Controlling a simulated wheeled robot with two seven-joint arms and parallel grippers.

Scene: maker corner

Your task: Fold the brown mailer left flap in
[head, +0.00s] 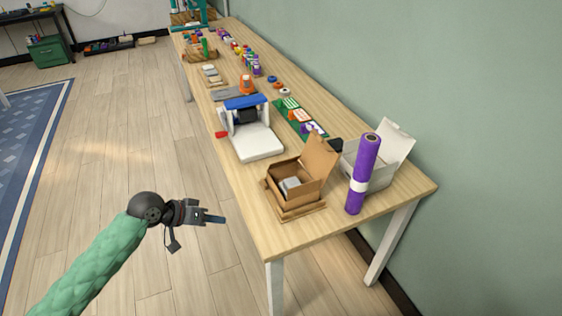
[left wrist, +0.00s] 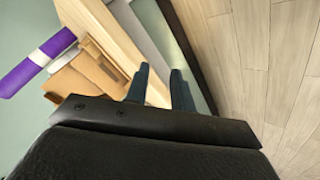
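The brown mailer (head: 284,203) stands near the front end of the wooden table, with its lid (head: 319,158) raised at the back right. A small grey item (head: 290,186) sits inside it. Low brown flaps show around its rim; I cannot tell clearly how the left flap stands. The mailer also shows in the left wrist view (left wrist: 75,88), at the left. My left gripper (head: 222,220) is off the table's left side, over the floor, apart from the mailer. In the left wrist view its two fingers (left wrist: 159,80) are apart with nothing between them. My right gripper is not in view.
A purple roll (head: 364,170) with a white band stands right of the mailer, before an open white box (head: 378,170). A white and blue machine (head: 252,133) stands behind the mailer. Several small items line the wooden table (head: 292,236) further back.

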